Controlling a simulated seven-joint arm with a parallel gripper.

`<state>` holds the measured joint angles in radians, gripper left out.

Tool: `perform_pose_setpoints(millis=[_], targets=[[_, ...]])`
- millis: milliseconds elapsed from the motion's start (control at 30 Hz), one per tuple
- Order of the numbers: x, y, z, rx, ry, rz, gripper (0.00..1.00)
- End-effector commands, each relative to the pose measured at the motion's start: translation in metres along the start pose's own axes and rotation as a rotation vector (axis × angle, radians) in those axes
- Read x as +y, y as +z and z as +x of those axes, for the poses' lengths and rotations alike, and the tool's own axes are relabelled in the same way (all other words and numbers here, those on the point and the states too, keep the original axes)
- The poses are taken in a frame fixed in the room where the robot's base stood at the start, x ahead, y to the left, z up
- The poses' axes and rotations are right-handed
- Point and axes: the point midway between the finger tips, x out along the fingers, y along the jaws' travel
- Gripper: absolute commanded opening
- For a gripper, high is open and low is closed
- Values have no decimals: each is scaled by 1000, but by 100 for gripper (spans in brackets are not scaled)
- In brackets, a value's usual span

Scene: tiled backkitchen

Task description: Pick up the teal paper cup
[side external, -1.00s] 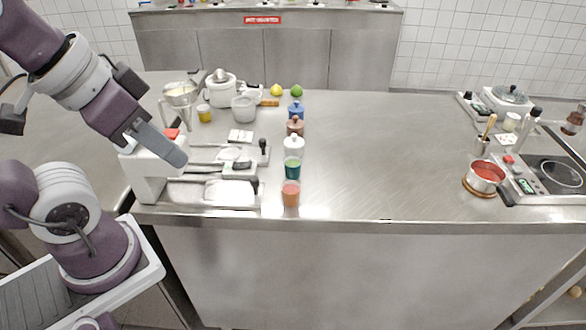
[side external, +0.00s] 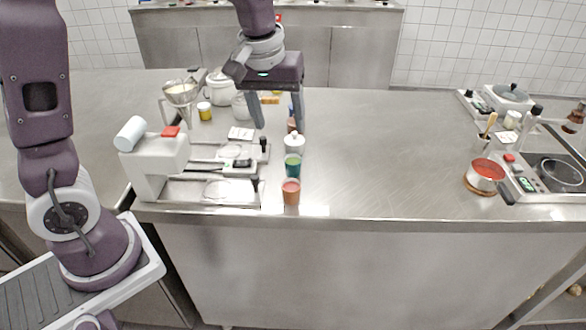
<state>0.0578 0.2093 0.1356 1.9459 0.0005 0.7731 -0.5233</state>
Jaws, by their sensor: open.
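The teal paper cup (side external: 292,168) stands upright on the steel counter, in a row between a white lidded jar (side external: 294,144) behind it and an orange-brown cup (side external: 291,193) in front. My gripper (side external: 279,124) points down behind the white jar, with its two fingers spread apart and nothing seen between them at the tips. It is above and behind the teal cup, apart from it. My fingers partly hide a brown jar (side external: 292,125) and a blue jar farther back.
A white machine with a steel tray (side external: 215,192) stands close left of the cups. A funnel (side external: 180,94), a yellow jar (side external: 204,111) and a white pot sit behind it. A red-filled saucepan (side external: 486,176) and a hotplate are far right. The counter's middle right is clear.

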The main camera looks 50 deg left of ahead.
Motion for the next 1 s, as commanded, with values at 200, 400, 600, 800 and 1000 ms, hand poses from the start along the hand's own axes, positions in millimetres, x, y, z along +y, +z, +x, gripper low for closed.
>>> perform_pose_setpoints(millis=[200,400,600,800,1000], targets=[[13,-38,91,-41,-105,-164,63],[10,-39,118,-44,-118,-184,63],[-1,-36,154,-46,-119,-183,63],[-2,-35,170,-43,-115,-181,63],[-1,-35,170,-42,-115,-181,53]])
